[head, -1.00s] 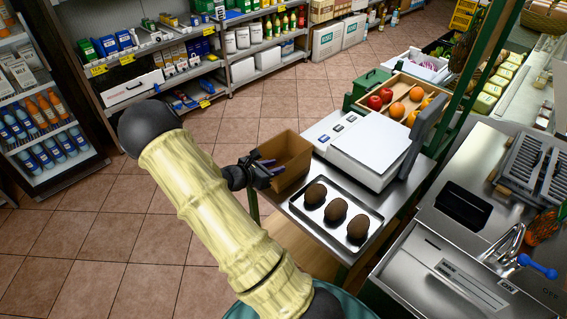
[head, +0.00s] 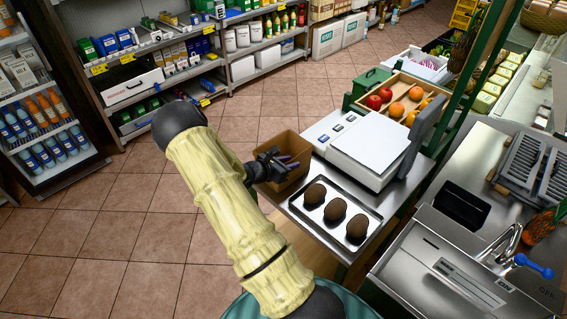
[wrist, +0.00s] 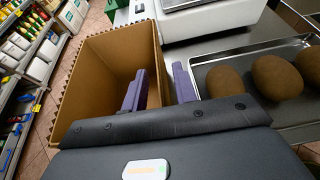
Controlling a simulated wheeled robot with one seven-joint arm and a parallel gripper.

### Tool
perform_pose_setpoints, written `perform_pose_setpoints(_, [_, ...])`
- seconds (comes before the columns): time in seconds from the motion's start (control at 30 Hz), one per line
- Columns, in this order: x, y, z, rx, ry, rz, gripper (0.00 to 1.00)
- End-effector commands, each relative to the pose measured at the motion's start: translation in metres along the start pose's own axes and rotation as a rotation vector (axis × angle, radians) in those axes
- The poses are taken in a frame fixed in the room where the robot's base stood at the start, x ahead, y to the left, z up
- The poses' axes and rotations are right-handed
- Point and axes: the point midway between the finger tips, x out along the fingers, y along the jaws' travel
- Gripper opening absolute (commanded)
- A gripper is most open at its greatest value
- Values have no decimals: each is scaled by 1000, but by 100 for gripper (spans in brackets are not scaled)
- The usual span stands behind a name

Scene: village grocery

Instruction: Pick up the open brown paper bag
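The open brown paper bag (head: 296,144) stands upright at the left end of the metal counter, beside the scale. In the wrist view the bag (wrist: 95,70) shows its open mouth, zigzag rim and empty-looking inside. The left finger is over the bag's inside and the right finger is outside, between bag and tray. The bag's right wall runs between them; contact cannot be told.
A metal tray (head: 296,210) with three brown oval fruits sits close right of the bag. A white scale (head: 366,150) stands behind the tray. A wooden crate of fruit (head: 440,90) is farther back. Tiled floor (head: 120,235) is open to the left.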

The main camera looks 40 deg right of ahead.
Motion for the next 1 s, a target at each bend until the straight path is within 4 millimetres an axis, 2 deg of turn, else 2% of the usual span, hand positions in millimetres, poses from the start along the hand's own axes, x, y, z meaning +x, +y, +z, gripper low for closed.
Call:
perform_pose_setpoints(0.47, [0,0,0,0,0,1,28])
perform_pose_setpoints(0.63, [0,0,0,0,0,1,0])
perform_pose_setpoints(1.0, [-1,0,0,0,0,1,0])
